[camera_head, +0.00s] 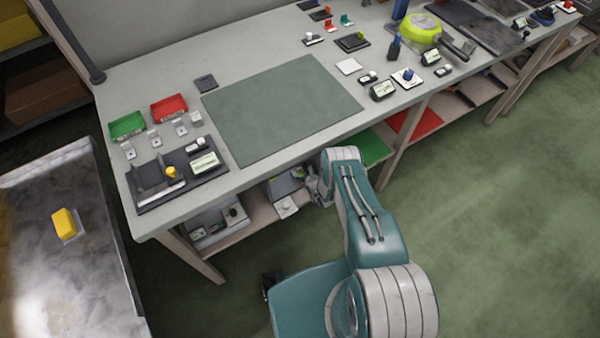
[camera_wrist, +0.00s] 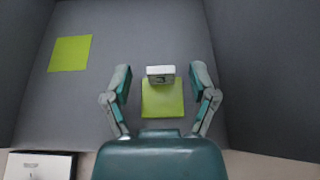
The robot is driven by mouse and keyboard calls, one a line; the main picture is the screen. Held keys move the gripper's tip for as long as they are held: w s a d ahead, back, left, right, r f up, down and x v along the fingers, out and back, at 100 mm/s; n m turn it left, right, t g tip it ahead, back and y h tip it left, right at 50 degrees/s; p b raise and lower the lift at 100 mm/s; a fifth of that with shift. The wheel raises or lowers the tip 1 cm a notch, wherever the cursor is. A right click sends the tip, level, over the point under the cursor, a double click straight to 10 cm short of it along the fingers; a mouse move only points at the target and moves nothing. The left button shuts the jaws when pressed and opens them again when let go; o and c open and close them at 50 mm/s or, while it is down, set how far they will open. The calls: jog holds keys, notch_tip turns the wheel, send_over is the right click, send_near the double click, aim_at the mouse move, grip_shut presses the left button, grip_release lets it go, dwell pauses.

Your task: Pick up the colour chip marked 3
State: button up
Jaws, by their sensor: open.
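In the wrist view, a flat yellow-green square (camera_wrist: 162,102) lies on a grey surface, with a small white-topped block (camera_wrist: 161,71) at its far edge. The block's front face is darker and any mark on it is too small to read. My gripper (camera_wrist: 161,76) is open, with one finger on each side of the block and square, apart from both. A second yellow-green square (camera_wrist: 69,54) lies to the left. I cannot tell which piece is marked 3. In the head view my arm reaches down beside the workbench and its gripper is mostly hidden.
Dark grey walls (camera_wrist: 262,60) enclose the wrist view's surface. A white box (camera_wrist: 38,166) sits at its lower left. In the head view, the workbench (camera_head: 270,178) holds a green tray (camera_head: 127,126), a red tray (camera_head: 169,108) and a large bare mat (camera_head: 280,110). Green floor is clear at right.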

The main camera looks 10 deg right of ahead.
jog(key=shift+w+a+f, duration=0.1)
jog(key=shift+w+f, duration=0.15)
jog(key=shift+w, duration=0.3)
jog(key=c, duration=0.9)
jog(key=shift+c, duration=0.2)
jog(key=shift+r, duration=0.1)
